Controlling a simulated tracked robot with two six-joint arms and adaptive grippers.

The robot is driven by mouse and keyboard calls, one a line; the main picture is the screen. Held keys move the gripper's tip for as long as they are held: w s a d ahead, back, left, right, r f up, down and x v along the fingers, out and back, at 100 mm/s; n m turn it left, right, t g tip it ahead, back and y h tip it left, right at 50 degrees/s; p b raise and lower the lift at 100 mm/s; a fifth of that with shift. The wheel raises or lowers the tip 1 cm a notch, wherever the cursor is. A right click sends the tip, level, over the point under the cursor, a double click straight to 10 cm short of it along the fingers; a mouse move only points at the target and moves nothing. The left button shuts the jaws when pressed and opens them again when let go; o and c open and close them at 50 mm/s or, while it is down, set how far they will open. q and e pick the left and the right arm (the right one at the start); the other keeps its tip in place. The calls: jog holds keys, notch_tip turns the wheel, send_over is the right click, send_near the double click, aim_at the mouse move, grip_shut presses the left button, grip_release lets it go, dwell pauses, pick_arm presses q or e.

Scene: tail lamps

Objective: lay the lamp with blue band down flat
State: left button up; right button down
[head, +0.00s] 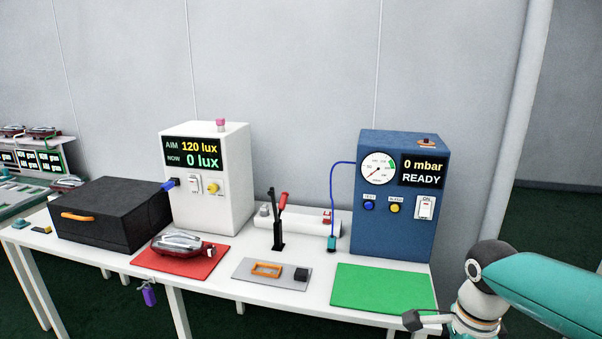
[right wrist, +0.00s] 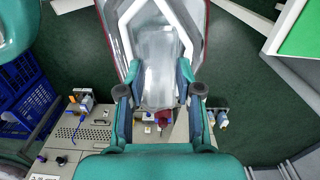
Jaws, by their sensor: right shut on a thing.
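My right gripper (right wrist: 160,92) is shut on a tail lamp (right wrist: 155,45) with a clear, whitish faceted lens and red edges. The lamp stretches up and away between the fingers, over the floor. No blue band can be made out on it. In the head view my right arm reaches in at the lower right, and the held lamp is not visible there. Another red and clear tail lamp (head: 180,245) lies on the red mat (head: 146,262); I cannot tell its band colour. My left gripper is not in view.
The green mat (head: 384,288) is bare on the right of the white table; its corner shows in the wrist view (right wrist: 303,35). A grey plate (head: 245,272) with an orange frame, a white lux box (head: 220,200), a blue pressure box (head: 400,225) and a black box (head: 105,215) stand there.

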jog(key=w+a+f+n, duration=0.2)
jog(key=a+f+n, duration=0.1)
jog(key=f+n, duration=0.6)
jog(key=w+a+f+n, duration=0.2)
jog(key=a+f+n, duration=0.1)
jog(key=f+n, duration=0.6)
jog(key=shift+w+f+n, duration=0.25)
jog(key=shift+f+n, duration=0.1)
jog(key=shift+n, duration=0.55)
jog(key=shift+r, duration=0.1)
